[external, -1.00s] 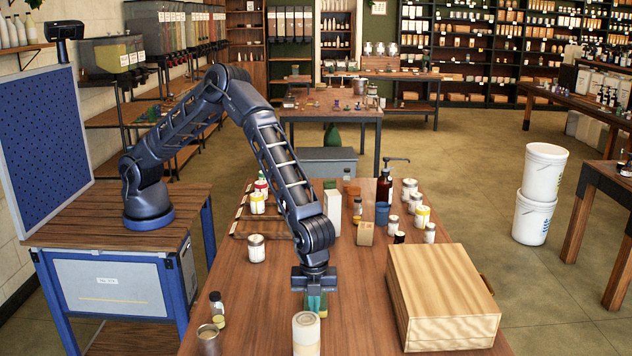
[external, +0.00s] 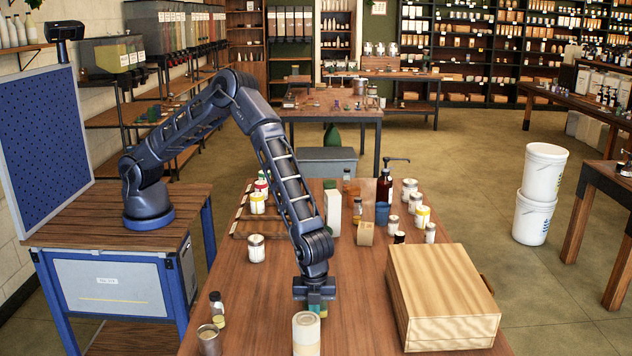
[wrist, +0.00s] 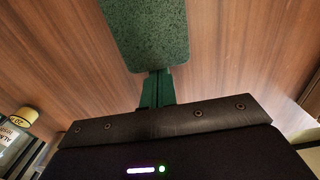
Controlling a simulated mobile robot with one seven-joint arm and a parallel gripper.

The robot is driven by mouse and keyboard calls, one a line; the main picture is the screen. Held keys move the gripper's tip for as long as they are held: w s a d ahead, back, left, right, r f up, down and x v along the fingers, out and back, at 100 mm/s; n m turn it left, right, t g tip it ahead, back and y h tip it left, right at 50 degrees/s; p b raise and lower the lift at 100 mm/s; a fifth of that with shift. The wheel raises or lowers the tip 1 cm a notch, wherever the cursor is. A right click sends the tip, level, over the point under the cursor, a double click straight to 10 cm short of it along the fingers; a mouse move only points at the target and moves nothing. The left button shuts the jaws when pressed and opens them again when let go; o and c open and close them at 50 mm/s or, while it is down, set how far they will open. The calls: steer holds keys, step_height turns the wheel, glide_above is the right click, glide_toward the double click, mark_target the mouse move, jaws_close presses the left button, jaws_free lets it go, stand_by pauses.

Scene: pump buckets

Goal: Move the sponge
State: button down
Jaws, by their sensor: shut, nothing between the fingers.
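The sponge (wrist: 145,35) has a dark green speckled top and lies on the wooden table, just beyond my fingertips in the wrist view. In the external view only a small part of the sponge (external: 323,313) shows, under my gripper and behind a pale jar. My gripper (external: 314,308) points down, low over the table. In the wrist view the green fingers of my gripper (wrist: 156,80) are together with nothing between them. Their tips are at the sponge's near edge; I cannot tell whether they touch it.
The pale jar (external: 306,335) stands close in front of my gripper. A small bottle (external: 217,310) and a metal cup (external: 209,340) are at the left, a wooden box (external: 440,300) at the right. Several jars and bottles stand farther back. Table around the sponge is mostly clear.

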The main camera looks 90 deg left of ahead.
steer(key=a, duration=2)
steer(key=shift+a, duration=0.2)
steer(key=shift+d, duration=0.1)
